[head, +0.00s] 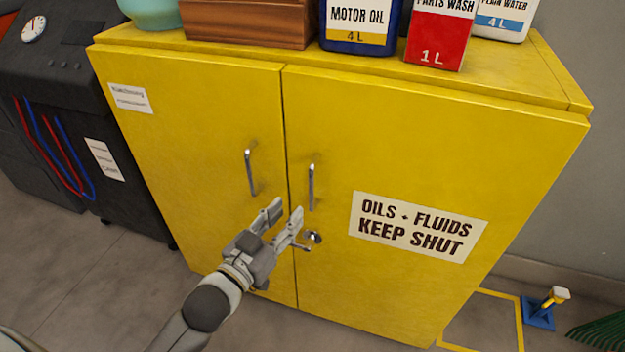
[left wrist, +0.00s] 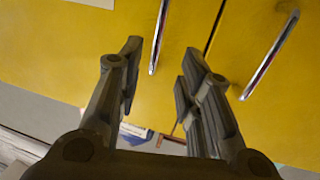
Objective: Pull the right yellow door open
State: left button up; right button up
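The yellow cabinet's right door (head: 400,140) appears shut, edge to edge with the left door (head: 200,120). Its upright metal handle (head: 312,188) is near the middle seam; it also shows in the left wrist view (left wrist: 272,55). A small metal latch or lock (head: 312,237) sits below that handle. My left gripper (head: 286,209) is open and empty, in front of the seam, below the handles and beside the latch. In the left wrist view its fingers (left wrist: 160,58) are apart, with the left door's handle (left wrist: 158,35) seen between them. My right gripper is not in view.
A motor oil can (head: 358,25), a red parts wash can (head: 440,35) and a wooden box (head: 250,24) stand on top. A dark machine (head: 85,105) is at the left. A blue-based yellow post (head: 545,308) stands on the floor at right. The floor right of the cabinet has a yellow outline.

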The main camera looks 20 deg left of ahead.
aim_at(310, 186)
pick_arm(q)
jog(key=x, duration=0.7)
jog(key=r+x, duration=0.1)
jog(key=x, duration=0.2)
jog(key=shift+w+d+p, duration=0.25)
jog(key=shift+w+p, duration=0.1)
jog(key=shift+p, duration=0.05)
jog(key=shift+c, duration=0.4)
grip_shut()
